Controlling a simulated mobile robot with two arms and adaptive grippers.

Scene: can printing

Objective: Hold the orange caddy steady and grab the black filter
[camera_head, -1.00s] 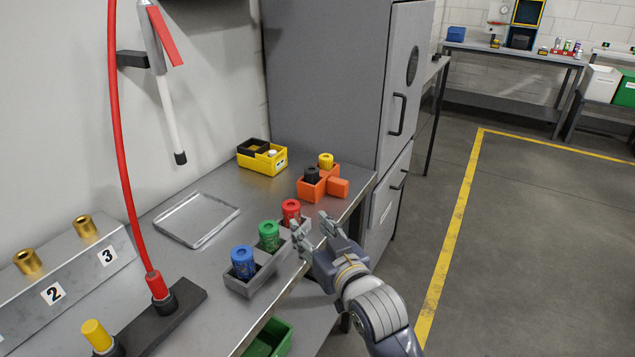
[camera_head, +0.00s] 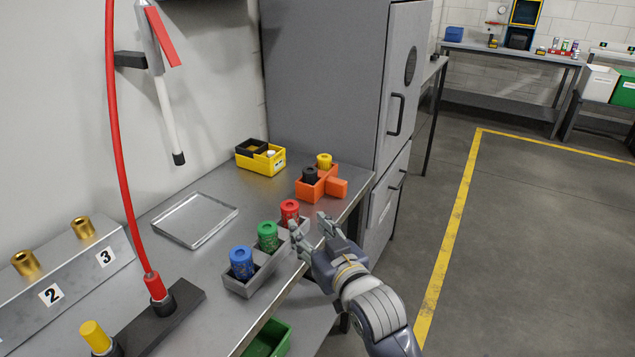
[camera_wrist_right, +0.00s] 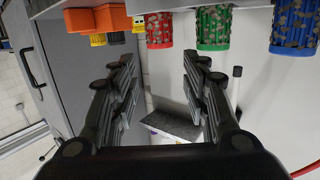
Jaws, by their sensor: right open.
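The orange caddy (camera_head: 331,187) sits at the table's far right end, near the grey cabinet. It holds the black filter (camera_head: 310,175) in its front-left compartment and a yellow filter (camera_head: 324,161) behind it. An orange handle block sticks out to the right. My right gripper (camera_head: 311,228) is open and empty at the table's right edge, beside the red filter and nearer than the caddy. In the right wrist view its open fingers (camera_wrist_right: 160,95) have nothing between them; the caddy (camera_wrist_right: 82,20) shows at upper left. My left gripper is out of view.
A grey holder (camera_head: 241,288) with blue (camera_head: 242,262), green (camera_head: 268,236) and red (camera_head: 289,211) filters stands close to my right gripper. An empty metal tray (camera_head: 195,220) lies mid-table. A hose stand (camera_head: 165,318) is front left.

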